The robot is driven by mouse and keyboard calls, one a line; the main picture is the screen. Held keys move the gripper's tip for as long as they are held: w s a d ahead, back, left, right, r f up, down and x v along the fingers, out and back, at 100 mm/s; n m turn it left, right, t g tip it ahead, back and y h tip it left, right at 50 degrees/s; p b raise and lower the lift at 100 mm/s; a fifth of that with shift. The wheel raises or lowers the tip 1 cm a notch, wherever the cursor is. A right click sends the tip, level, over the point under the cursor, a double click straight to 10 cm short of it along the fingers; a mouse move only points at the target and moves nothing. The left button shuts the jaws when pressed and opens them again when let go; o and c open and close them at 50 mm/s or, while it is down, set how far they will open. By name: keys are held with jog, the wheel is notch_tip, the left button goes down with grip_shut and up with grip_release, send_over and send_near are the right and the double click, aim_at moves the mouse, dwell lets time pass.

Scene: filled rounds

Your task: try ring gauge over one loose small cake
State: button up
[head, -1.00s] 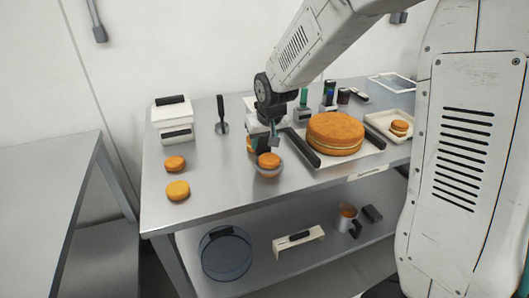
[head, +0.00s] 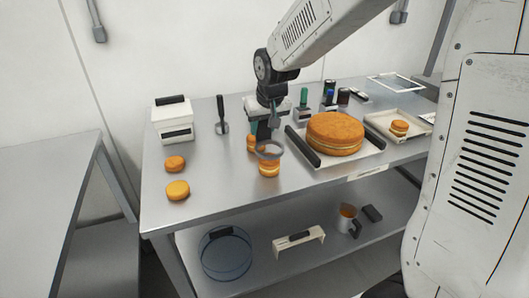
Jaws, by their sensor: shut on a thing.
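My gripper (head: 272,122) is shut on the grey ring gauge (head: 279,154) by a part that hangs under the jaws. The ring is above a small orange cake (head: 269,170) with a pale filling line; in this view it overlaps the cake's top, and I cannot tell how far apart they are. Another small cake (head: 251,143) stands just behind, partly hidden by the gripper. Two more loose small cakes, one at the back (head: 175,164) and one at the front (head: 178,190), sit at the left of the steel table (head: 225,185).
A large filled cake (head: 335,131) sits on a tray with black side bars (head: 302,147), right of the gripper. Further right, a tray (head: 381,128) holds a small filled cake (head: 399,127). A white box (head: 172,124) and an upright black-handled tool (head: 221,112) stand back left.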

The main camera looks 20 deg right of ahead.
jog(key=shift+r, duration=1.4)
